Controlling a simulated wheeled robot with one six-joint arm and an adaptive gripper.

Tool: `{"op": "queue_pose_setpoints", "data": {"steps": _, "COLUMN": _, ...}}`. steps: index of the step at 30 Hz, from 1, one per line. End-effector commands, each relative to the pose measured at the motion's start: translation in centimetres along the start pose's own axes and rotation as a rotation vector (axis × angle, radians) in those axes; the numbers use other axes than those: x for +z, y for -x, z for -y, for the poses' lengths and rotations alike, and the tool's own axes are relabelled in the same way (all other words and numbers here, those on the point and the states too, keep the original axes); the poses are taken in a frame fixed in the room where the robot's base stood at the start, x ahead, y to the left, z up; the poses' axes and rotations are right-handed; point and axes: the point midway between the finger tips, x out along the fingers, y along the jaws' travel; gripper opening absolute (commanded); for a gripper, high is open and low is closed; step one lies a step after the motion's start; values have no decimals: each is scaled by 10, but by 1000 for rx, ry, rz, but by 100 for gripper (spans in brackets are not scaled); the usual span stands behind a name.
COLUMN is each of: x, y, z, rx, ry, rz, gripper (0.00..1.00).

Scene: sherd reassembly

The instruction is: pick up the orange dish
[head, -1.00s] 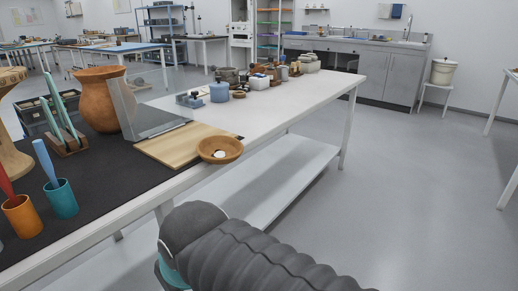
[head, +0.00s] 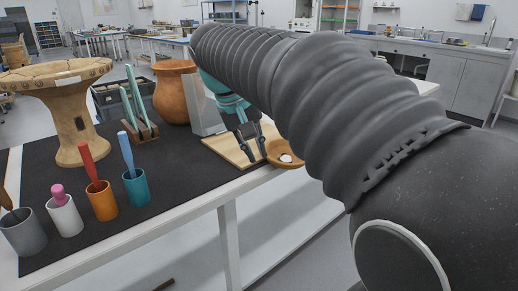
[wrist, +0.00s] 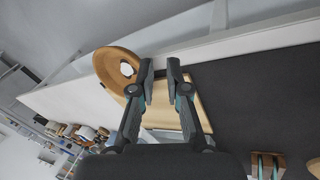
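The orange dish (head: 284,160) is a shallow round bowl with a small white thing inside. It sits by the table's front edge at the corner of the pale wooden board (head: 224,148); my arm partly covers it in the head view. In the wrist view the dish (wrist: 108,72) lies left of the fingertips, close to the left finger. My gripper (head: 252,157) points down above the board, just left of the dish in the head view. In the wrist view my gripper (wrist: 160,72) shows a gap between its fingers with nothing held. Whether a finger touches the dish I cannot tell.
A clear upright panel (head: 203,108) and a large clay pot (head: 174,92) stand behind the board. Tool cups, including a teal cup (head: 137,187) and an orange cup (head: 102,202), stand left on the dark mat (head: 190,180). Bare mat lies between.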

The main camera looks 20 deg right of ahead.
Motion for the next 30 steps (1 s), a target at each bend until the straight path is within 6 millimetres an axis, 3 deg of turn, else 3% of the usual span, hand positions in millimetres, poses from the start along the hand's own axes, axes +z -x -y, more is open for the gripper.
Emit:
{"op": "queue_pose_setpoints", "data": {"steps": 1, "x": -19, "y": 6, "z": 0, "rx": 31, "ry": -8, "rz": 27, "gripper": 15}}
{"op": "queue_pose_setpoints", "data": {"steps": 6, "x": -66, "y": 21, "z": -2, "rx": 141, "ry": -62, "rz": 110, "gripper": 15}}
{"op": "queue_pose_setpoints", "data": {"steps": 12, "x": -101, "y": 30, "z": 3, "rx": 243, "ry": -129, "rz": 180, "gripper": 15}}
{"op": "queue_pose_setpoints", "data": {"steps": 20, "x": -114, "y": 29, "z": 6, "rx": 293, "ry": -170, "rz": 214, "gripper": 15}}
{"op": "queue_pose_setpoints", "data": {"steps": 30, "x": -100, "y": -25, "z": -10, "rx": 294, "ry": -171, "rz": 215, "gripper": 15}}
